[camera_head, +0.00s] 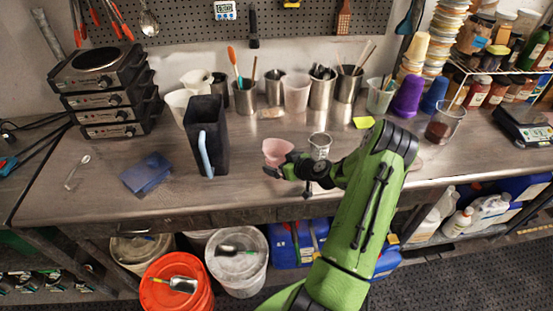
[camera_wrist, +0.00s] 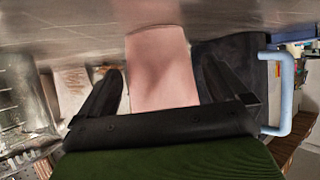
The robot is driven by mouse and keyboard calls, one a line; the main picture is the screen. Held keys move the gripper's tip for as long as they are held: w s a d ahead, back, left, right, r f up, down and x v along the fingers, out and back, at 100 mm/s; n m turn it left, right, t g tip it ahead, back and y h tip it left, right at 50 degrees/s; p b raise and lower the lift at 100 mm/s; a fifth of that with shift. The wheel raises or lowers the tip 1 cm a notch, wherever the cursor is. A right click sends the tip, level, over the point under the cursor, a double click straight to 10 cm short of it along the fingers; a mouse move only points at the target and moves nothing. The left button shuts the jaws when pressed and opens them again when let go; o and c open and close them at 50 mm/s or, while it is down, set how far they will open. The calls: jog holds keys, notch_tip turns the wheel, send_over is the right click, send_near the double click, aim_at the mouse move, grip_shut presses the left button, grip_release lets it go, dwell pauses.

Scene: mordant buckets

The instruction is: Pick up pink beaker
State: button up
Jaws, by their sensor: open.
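The pink beaker (camera_head: 277,151) stands on the workbench near its front edge, in the middle of the head view. In the wrist view the pink beaker (camera_wrist: 162,70) fills the space between the two fingers. My gripper (camera_head: 287,170) is right at the beaker, on its front side, coming from the right. In the wrist view my gripper (camera_wrist: 162,85) is open, with one dark finger on each side of the beaker and a small gap visible on both sides. The beaker's lower part is partly hidden by the gripper in the head view.
A tall black pitcher with a blue-grey handle (camera_head: 206,135) stands left of the beaker. A clear glass beaker (camera_head: 320,145) stands close on the right, near my wrist. Metal canisters with utensils (camera_head: 322,90) stand behind.

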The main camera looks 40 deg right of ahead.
jog(key=shift+w+f, duration=0.1)
jog(key=shift+w, duration=0.1)
jog(key=shift+s, duration=0.1)
jog(key=shift+c, duration=0.5)
jog(key=c, duration=0.9)
jog(key=shift+c, duration=0.2)
